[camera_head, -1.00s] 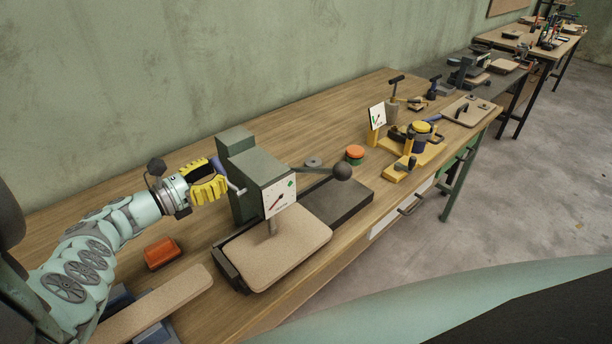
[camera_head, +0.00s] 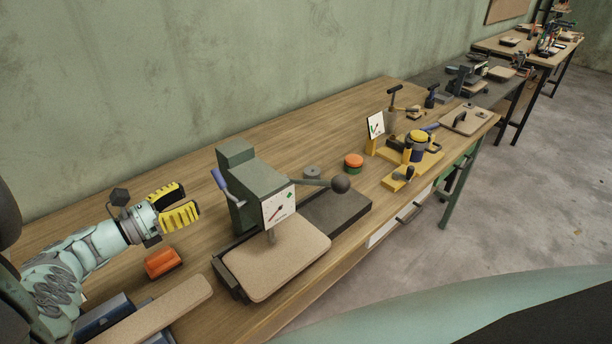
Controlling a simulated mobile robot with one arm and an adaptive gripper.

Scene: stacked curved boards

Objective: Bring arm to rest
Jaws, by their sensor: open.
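My gripper (camera_head: 191,203) has yellow ribbed fingers. It is open and empty, at the left of the workbench, above and behind an orange block (camera_head: 163,262). It is apart from the green press (camera_head: 252,185) to its right. The press has a blue-gripped lever (camera_head: 219,180) on its left side, a long handle with a dark ball (camera_head: 340,184) and a white dial on its front. A tan curved board (camera_head: 276,262) lies under the press.
A long tan board (camera_head: 160,312) lies on blue supports at the front left. An orange-topped round tin (camera_head: 353,162) and yellow fixtures (camera_head: 408,158) stand farther right on the workbench (camera_head: 310,125). The green wall runs behind. Bare wood lies behind the press.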

